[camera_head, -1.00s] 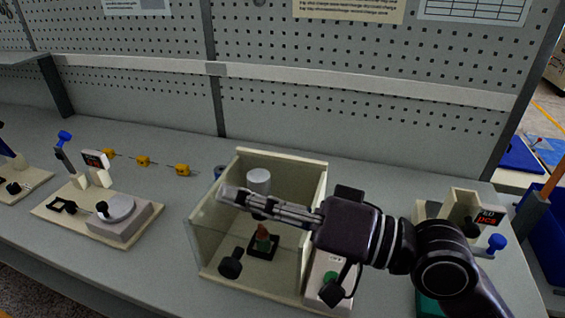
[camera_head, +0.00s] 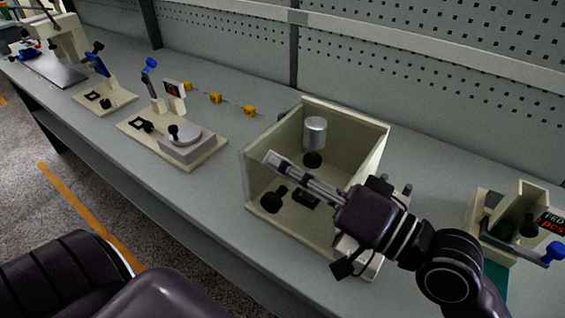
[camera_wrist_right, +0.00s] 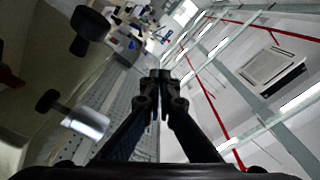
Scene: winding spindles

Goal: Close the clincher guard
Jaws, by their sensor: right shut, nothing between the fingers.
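The clincher guard is a clear-walled box with cream edges (camera_head: 345,112) on the bench. A black knob (camera_head: 272,201) sits low on its clear front, and a dark knob also shows at the upper left of the right wrist view (camera_wrist_right: 90,23). Inside, a grey cylinder (camera_head: 315,133) with a black end hangs at the back wall. How far the front panel stands open I cannot tell. My right gripper (camera_head: 271,159) is shut and empty, above the knob near the box's left front. Its fingers also show in the right wrist view (camera_wrist_right: 160,78). My arm hides the box's right front. My left gripper is not in view.
A fixture with a round grey disc (camera_head: 187,135) stands left of the box. Small yellow blocks (camera_head: 216,98) lie in a row behind it. A fixture with a blue-knobbed lever (camera_head: 553,251) stands at the right. Bench in front of the box's left side is clear.

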